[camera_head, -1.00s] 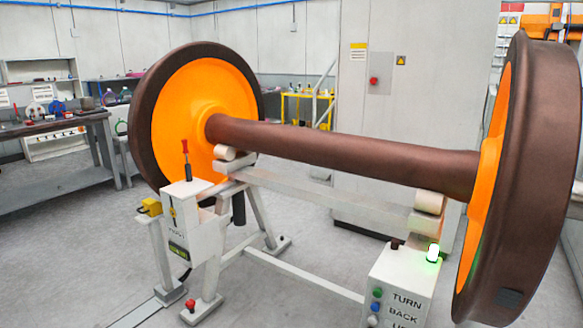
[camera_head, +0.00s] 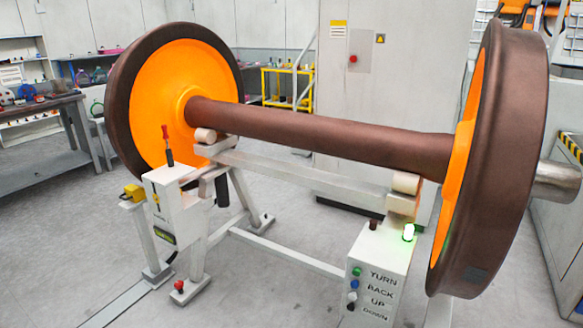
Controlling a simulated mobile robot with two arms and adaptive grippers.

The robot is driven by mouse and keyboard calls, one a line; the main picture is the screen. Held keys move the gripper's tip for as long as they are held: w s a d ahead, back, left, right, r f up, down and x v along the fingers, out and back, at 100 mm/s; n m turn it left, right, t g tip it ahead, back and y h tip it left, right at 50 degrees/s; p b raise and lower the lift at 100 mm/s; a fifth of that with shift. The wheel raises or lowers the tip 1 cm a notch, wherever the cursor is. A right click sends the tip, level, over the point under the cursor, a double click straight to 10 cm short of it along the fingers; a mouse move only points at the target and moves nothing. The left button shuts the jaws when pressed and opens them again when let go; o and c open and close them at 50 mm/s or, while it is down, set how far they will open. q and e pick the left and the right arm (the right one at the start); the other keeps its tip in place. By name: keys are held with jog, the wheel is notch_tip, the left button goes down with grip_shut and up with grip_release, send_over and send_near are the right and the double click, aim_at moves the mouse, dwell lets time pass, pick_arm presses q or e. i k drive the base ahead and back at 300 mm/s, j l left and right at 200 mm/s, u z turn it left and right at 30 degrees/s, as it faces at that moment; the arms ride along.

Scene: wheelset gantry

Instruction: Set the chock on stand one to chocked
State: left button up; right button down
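A wheelset with orange wheel faces and a brown axle (camera_head: 310,132) rests on rollers of a white stand (camera_head: 290,172). At the stand's left end is a white box (camera_head: 172,208) with a slot in its face and a small green label. A lever with a red handle (camera_head: 167,144) stands nearly upright from its top. A yellow block (camera_head: 133,192) sits at the box's left side; I cannot tell whether it is the chock. Neither of my grippers is in view.
A white control box (camera_head: 372,270) marked TURN, BACK, UP, DOWN has several buttons and a lit green lamp (camera_head: 408,232). A workbench (camera_head: 45,140) stands at the left. A grey cabinet with yellow-black edging (camera_head: 565,200) is at the right.

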aim_at(134, 193)
jog(key=i+j, duration=0.3)
jog(key=i+j+z, duration=0.1)
jog(key=i+j, duration=0.5)
jog(key=j, duration=0.2)
jog(key=i+j+z, duration=0.1)
jog(key=i+j, duration=0.5)
jog(key=j, duration=0.15)
jog(key=i+j+z, duration=0.1)
jog(key=i+j, duration=0.15)
jog(key=j, duration=0.15)
jog(key=i+j, duration=0.3)
jog(key=j, duration=0.15)
jog(key=i+j+z, duration=0.1)
jog(key=i+j, duration=0.15)
jog(key=j, duration=0.15)
